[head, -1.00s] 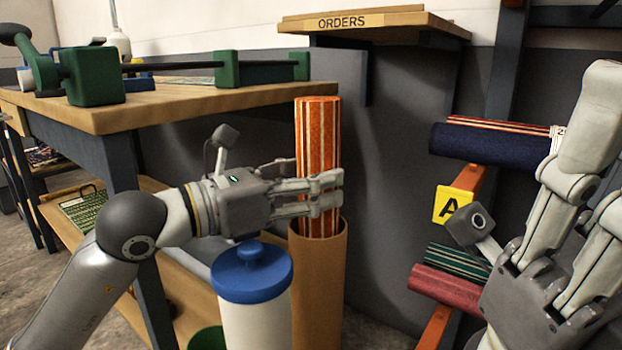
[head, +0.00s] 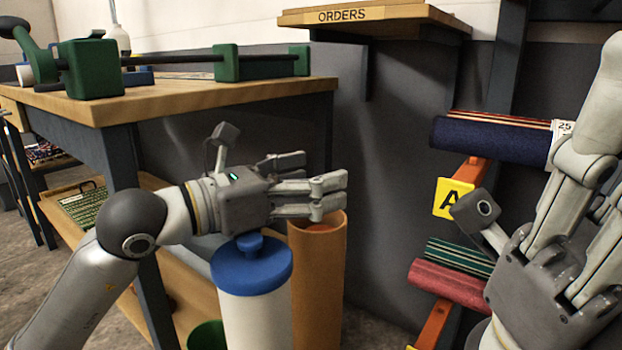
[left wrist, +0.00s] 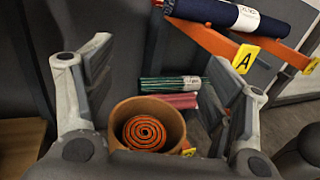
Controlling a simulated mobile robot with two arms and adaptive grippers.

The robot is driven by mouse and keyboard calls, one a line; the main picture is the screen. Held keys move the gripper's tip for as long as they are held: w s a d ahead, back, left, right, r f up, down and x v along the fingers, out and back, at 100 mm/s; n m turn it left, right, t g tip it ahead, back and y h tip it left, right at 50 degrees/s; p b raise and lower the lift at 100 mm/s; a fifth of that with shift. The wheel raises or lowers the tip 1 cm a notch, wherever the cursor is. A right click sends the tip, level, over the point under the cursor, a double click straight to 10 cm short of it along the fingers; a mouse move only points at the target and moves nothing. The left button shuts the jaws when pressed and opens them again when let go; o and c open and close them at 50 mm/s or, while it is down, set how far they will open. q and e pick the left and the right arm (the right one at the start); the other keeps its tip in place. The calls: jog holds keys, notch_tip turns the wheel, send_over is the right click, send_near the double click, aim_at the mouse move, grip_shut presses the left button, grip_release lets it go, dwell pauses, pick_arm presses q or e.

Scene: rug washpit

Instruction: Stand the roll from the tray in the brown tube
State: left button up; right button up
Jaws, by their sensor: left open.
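The brown tube (head: 317,285) stands upright behind and to the right of a white canister with a blue lid. The orange striped roll (left wrist: 144,133) is inside the tube; its spiral end shows below the rim in the left wrist view. My left gripper (head: 335,197) is open and empty just above the tube mouth, with its fingers apart on either side of the opening in the left wrist view. My right gripper (head: 570,270) is at the right of the head view, and whether its fingers are open or shut is unclear. The tray is not clearly identifiable.
The blue-lidded canister (head: 252,268) stands close beside the tube, under my left gripper. A wooden workbench (head: 180,101) is at the left. An orange rack with a navy roll (head: 490,140) and a yellow A sign (head: 452,198) is at the right.

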pick_arm(q)
jog(key=shift+f, duration=0.1)
jog(key=v, duration=1.2)
dwell(0.4)
